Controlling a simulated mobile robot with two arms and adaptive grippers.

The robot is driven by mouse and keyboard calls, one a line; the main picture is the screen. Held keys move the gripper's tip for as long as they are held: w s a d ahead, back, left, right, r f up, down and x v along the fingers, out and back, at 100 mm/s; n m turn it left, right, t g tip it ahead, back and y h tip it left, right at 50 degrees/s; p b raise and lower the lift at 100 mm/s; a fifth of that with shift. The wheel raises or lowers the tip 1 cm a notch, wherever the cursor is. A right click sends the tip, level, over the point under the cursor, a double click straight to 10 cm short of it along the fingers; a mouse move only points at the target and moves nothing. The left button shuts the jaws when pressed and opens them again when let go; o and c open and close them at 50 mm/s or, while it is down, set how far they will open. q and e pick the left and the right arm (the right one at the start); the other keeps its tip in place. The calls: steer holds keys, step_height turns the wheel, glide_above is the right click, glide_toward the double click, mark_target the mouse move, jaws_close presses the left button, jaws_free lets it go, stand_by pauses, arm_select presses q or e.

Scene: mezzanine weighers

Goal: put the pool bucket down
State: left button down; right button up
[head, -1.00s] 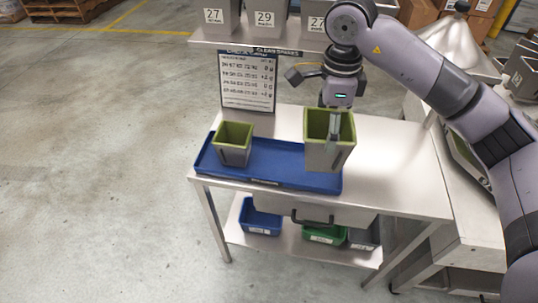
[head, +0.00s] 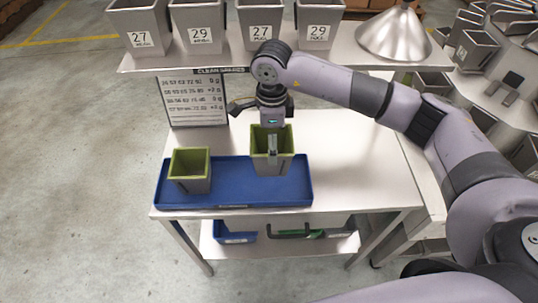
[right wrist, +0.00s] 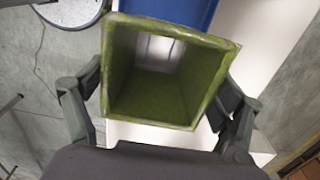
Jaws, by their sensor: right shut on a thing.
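The pool bucket (head: 284,163), a grey square bucket with a green rim and lining, is upright at the right half of the blue tray (head: 235,197). I cannot tell whether its base touches the tray. My right gripper (head: 272,148) reaches down from above and is shut on it. In the right wrist view the bucket's green mouth (right wrist: 165,100) shows between the fingers; its inside looks empty. A second grey, green-lined bucket (head: 195,184) stands on the tray's left half, apart from the first. My left gripper is not in view.
The tray lies on a steel table (head: 345,165) with clear space to its right. A sign board (head: 195,98) stands behind the tray. A raised shelf (head: 215,56) behind holds several numbered grey buckets and a metal cone (head: 403,38). Bins sit on the lower shelf.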

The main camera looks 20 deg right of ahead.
step_height(320, 180, down, 4)
steer(key=shift+w+f+p, duration=0.1)
steer(key=shift+f+p, duration=0.15)
steer(key=shift+p, duration=0.2)
step_height(320, 180, down, 3)
steer(key=shift+f+p, duration=0.2)
steer(key=shift+p, duration=0.4)
steer(key=shift+f, duration=0.5)
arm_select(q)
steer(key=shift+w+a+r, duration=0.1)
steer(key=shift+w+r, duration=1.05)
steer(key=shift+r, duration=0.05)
arm_select(e)
steer(key=o, duration=1.4)
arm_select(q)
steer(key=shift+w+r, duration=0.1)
arm_select(e)
steer(key=shift+r, duration=0.1)
